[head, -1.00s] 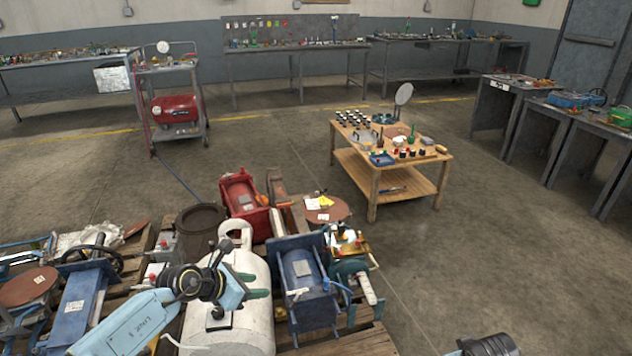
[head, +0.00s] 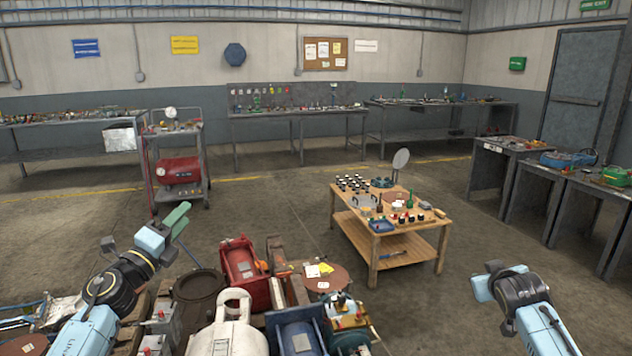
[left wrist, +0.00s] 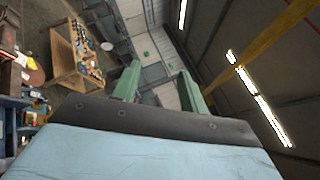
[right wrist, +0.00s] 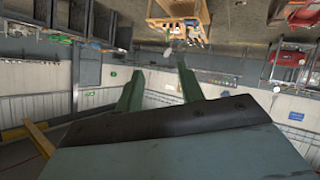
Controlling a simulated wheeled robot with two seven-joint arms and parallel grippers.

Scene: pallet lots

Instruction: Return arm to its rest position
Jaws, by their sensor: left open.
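My left arm comes in from the lower left in the head view, raised over the left side of the pallet. Its gripper (head: 180,228) has green fingers and points up and right. In the left wrist view the two fingers (left wrist: 158,88) stand apart with nothing between them. My right arm shows at the lower right of the head view, over bare floor, with its fingers not clear there. In the right wrist view the right gripper's green fingers (right wrist: 158,90) stand apart and empty.
A loaded pallet at the lower left holds a white tank (head: 228,325), a red machine (head: 243,264), a blue machine (head: 298,335) and a dark round pot (head: 199,290). A wooden table (head: 385,246) stands beyond. Open floor lies between table and right benches (head: 560,178).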

